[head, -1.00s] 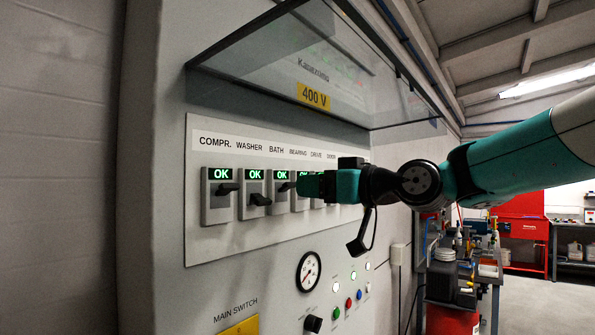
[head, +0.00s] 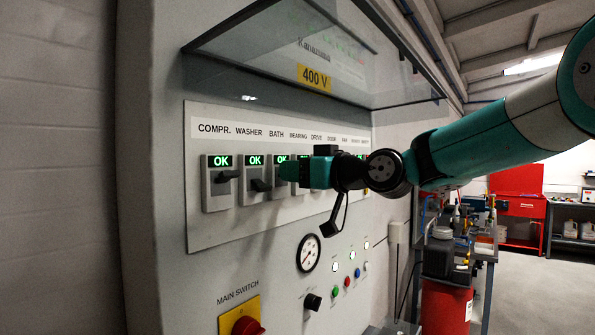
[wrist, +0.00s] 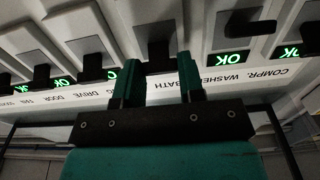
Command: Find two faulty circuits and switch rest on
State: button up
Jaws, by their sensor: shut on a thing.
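The switch panel (head: 225,233) carries a row of grey rotary switches with small displays. The COMPR. switch (head: 217,194) at the far left reads green OK, its black handle sideways. My gripper and arm hide most switches further right in the head view.
A glass cover (head: 320,45) with a 400 V sign juts out above the row. Below are a gauge (head: 308,253), coloured lamps, a black knob (head: 312,301) and a red main switch (head: 247,326). A workbench (head: 455,255) stands to the right, beside open floor.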

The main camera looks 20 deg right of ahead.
jog(key=shift+f+b, duration=0.2)
jog(key=shift+b, duration=0.25)
jog(key=f+t+y+b, duration=0.1)
jog(key=t+b, duration=0.1)
jog(key=b, duration=0.7)
jog(key=f+t+y+b, duration=0.1)
jog(key=t+y+b, duration=0.1)
jog(key=b, duration=0.7)
jog(key=f+t+y+b, duration=0.1)
jog(key=t+y+b, duration=0.1)
jog(key=b, duration=0.7)
jog(key=shift+w+a+f+t+b, duration=0.2)
jog(key=shift+f+t+b, duration=0.15)
jog(key=shift+t, duration=0.55)
jog(key=shift+y, duration=0.3)
jog(key=shift+r, duration=0.1)
jog(key=o, duration=0.9)
jog(key=shift+d, duration=0.1)
jog(key=shift+o, duration=0.2)
